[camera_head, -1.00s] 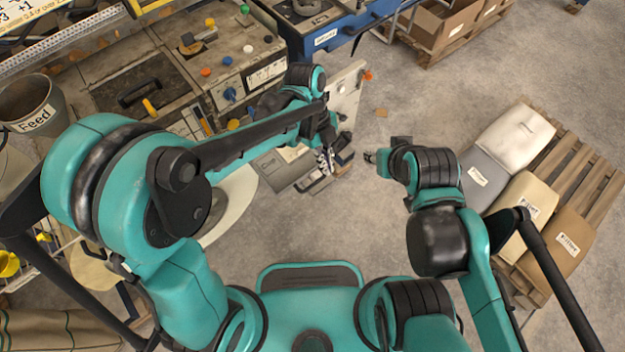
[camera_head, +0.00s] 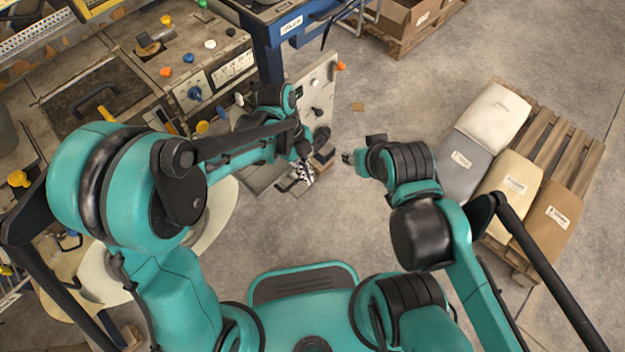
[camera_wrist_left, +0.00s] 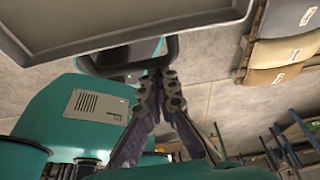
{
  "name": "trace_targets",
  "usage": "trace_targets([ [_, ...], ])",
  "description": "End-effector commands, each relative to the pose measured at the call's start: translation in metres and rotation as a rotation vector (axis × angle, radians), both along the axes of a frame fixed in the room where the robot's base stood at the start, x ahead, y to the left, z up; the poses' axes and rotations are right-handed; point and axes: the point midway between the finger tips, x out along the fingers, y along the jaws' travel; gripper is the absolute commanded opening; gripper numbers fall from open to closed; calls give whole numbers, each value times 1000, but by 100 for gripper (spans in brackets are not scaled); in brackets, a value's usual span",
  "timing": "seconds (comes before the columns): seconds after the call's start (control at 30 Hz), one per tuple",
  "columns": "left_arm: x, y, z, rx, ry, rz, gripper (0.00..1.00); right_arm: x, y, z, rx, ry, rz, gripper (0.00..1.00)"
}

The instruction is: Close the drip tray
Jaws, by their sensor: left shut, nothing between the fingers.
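The drip tray (camera_head: 262,178) is a flat grey tray sticking out low from the machine's front in the head view, partly covered by my left arm. In the left wrist view its underside and rim (camera_wrist_left: 120,28) fill the top, with a dark bar handle (camera_wrist_left: 100,68) on the near edge. My left gripper (camera_head: 303,174) is at the handle end of the tray. In the left wrist view its fingertips (camera_wrist_left: 160,78) are shut and empty, right at the handle bar; I cannot tell if they touch it. My right gripper (camera_head: 349,157) is off to the right, away from the tray, too small to read.
The machine's worktop (camera_head: 95,95) with knobs lies at upper left. An open light panel (camera_head: 318,88) stands beyond the tray. A pallet with sacks (camera_head: 483,125) is at right, and boxes (camera_head: 410,18) are at the back.

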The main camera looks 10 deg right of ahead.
Motion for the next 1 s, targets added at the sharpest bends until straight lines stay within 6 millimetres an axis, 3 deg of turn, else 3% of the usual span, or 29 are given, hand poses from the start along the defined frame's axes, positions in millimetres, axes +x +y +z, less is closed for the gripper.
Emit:
trace_targets([
  [0.37, 3, 2, 2, 0, 0, 0, 0, 0, 0, 0, 0, 0, 0, 40],
  [0.7, 41, 30, 1, 1, 1, 3, 0, 0, 0, 1, 0, 0, 0, 40],
  [1.0, 42, 31, 1, 1, 1, 0, 0, 0, 0, 1, 0, 0, 0, 40],
])
